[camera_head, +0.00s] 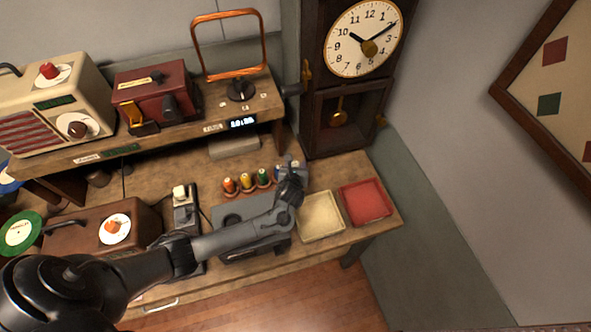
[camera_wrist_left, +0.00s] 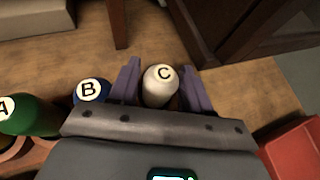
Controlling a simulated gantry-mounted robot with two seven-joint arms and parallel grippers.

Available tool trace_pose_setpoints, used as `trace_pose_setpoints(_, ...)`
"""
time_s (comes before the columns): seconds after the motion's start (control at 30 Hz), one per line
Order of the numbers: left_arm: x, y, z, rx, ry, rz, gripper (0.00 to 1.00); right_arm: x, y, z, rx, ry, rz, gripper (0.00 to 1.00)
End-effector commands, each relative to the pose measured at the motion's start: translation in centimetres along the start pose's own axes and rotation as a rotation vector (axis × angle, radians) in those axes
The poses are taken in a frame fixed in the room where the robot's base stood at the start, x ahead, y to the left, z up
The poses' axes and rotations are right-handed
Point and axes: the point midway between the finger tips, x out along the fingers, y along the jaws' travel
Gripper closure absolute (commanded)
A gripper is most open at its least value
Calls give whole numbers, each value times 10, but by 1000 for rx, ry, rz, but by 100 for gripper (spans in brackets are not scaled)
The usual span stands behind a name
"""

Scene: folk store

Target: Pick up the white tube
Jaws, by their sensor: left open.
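The white tube (camera_wrist_left: 160,85), marked C, stands between the two fingers of my left gripper (camera_wrist_left: 159,68) in the left wrist view. The gripper is open, with one purple finger on each side of the tube; I cannot tell whether either touches it. In the head view my left gripper (camera_head: 291,178) is over the right end of the tube row and hides most of the white tube. A blue tube (camera_wrist_left: 91,91), marked B, is just left of the left finger. A green tube (camera_wrist_left: 30,115), marked A, is farther left. My right gripper is not in view.
An orange tube (camera_head: 229,186) and a yellow tube (camera_head: 246,182) stand at the row's left. A cream tray (camera_head: 338,232) and a red tray (camera_head: 385,205) lie to the right. A tall clock (camera_head: 335,120) stands behind. A shelf (camera_head: 200,125) holds radios.

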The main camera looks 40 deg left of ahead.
Motion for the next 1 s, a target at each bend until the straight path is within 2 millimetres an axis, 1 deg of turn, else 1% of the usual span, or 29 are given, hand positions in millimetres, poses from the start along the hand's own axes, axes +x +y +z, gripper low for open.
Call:
trace_pose_setpoints(0.17, 0, 0, 0, -1, 0, -1, 52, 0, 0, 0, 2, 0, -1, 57)
trace_pose_setpoints(0.33, 0, 0, 0, -1, 0, 0, 76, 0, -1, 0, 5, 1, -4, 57)
trace_pose_setpoints(0.37, 0, 0, 0, -1, 0, 0, 78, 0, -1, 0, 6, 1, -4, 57)
trace_pose_setpoints(0.63, 0, 0, 1, -1, 0, 0, 79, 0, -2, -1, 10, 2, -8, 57)
trace_pose_setpoints(0.77, -2, 0, 4, -1, -1, 0, 79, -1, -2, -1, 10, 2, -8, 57)
trace_pose_setpoints(0.93, -8, 0, 16, -1, -2, -1, 79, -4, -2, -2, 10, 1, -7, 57)
trace_pose_setpoints(1.0, -12, 0, 23, -1, -4, -1, 79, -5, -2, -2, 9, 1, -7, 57)
